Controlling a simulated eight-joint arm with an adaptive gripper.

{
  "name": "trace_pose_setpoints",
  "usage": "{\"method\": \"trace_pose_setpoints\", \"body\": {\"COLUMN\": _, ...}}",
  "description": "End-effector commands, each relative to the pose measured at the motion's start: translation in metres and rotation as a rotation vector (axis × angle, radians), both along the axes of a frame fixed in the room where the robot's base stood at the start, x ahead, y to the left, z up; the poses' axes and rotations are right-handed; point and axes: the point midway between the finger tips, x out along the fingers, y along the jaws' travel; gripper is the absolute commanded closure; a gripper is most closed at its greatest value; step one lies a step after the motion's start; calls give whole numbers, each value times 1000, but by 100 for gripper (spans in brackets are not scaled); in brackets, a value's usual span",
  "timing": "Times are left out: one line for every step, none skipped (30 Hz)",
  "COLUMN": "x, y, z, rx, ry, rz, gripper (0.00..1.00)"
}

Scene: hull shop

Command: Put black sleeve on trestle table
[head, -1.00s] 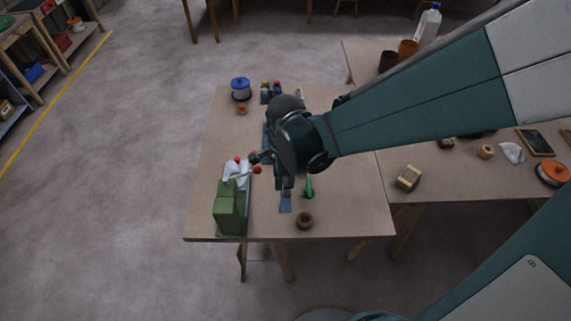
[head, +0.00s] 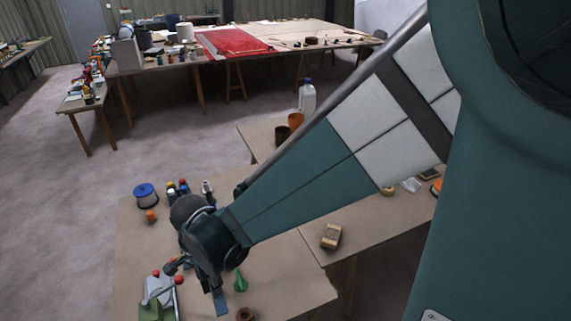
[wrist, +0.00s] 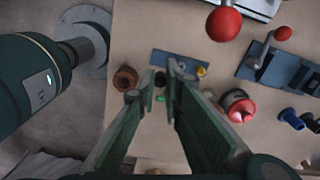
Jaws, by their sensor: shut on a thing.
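My gripper (wrist: 160,74) points down at a work table (wrist: 140,30) in the wrist view. Its fingers are close together on a small dark thing (wrist: 160,80), which looks like the black sleeve, though most of it is hidden. In the head view my gripper (head: 212,284) is over the near table (head: 285,268), and the sleeve is hidden there by my wrist. A long far table (head: 300,38) with a red sheet (head: 232,41) stands at the back. I cannot tell which table is the trestle table.
Near my gripper are a brown ring (wrist: 125,78), a blue strip (wrist: 183,63), a green piece (head: 240,282) and a red-knobbed green machine (head: 158,295). A blue spool (head: 145,193) stands farther left. A side table (head: 375,222) adjoins at right. Open floor lies toward the far table.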

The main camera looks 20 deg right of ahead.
Motion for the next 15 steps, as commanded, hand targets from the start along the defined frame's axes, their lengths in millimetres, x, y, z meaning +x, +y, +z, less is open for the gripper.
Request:
{"method": "trace_pose_setpoints", "body": {"x": 0, "y": 0, "z": 0, "rx": 0, "ry": 0, "rz": 0, "gripper": 98}}
{"method": "trace_pose_setpoints", "body": {"x": 0, "y": 0, "z": 0, "rx": 0, "ry": 0, "rz": -1, "gripper": 98}}
{"method": "trace_pose_setpoints", "body": {"x": 1, "y": -1, "z": 0, "rx": 0, "ry": 0, "rz": -2, "gripper": 98}}
{"method": "trace_pose_setpoints", "body": {"x": 1, "y": -1, "z": 0, "rx": 0, "ry": 0, "rz": -4, "gripper": 98}}
{"method": "trace_pose_setpoints", "body": {"x": 2, "y": -2, "z": 0, "rx": 0, "ry": 0, "rz": -6, "gripper": 98}}
{"method": "trace_pose_setpoints", "body": {"x": 3, "y": -3, "z": 0, "rx": 0, "ry": 0, "rz": -10, "gripper": 98}}
{"method": "trace_pose_setpoints", "body": {"x": 5, "y": -4, "z": 0, "rx": 0, "ry": 0, "rz": -14, "gripper": 98}}
{"method": "trace_pose_setpoints", "body": {"x": 6, "y": -5, "z": 1, "rx": 0, "ry": 0, "rz": -19, "gripper": 98}}
{"method": "trace_pose_setpoints", "body": {"x": 9, "y": -7, "z": 1, "rx": 0, "ry": 0, "rz": -27, "gripper": 98}}
{"method": "trace_pose_setpoints", "body": {"x": 11, "y": -9, "z": 1, "rx": 0, "ry": 0, "rz": -34, "gripper": 98}}
{"method": "trace_pose_setpoints", "body": {"x": 14, "y": -11, "z": 1, "rx": 0, "ry": 0, "rz": -42, "gripper": 98}}
{"method": "trace_pose_setpoints", "body": {"x": 17, "y": -14, "z": 1, "rx": 0, "ry": 0, "rz": -54, "gripper": 98}}
{"method": "trace_pose_setpoints", "body": {"x": 20, "y": -17, "z": 2, "rx": 0, "ry": 0, "rz": -64, "gripper": 98}}
{"method": "trace_pose_setpoints", "body": {"x": 23, "y": -20, "z": 2, "rx": 0, "ry": 0, "rz": -74, "gripper": 98}}
{"method": "trace_pose_setpoints", "body": {"x": 28, "y": -25, "z": 2, "rx": 0, "ry": 0, "rz": -90, "gripper": 98}}
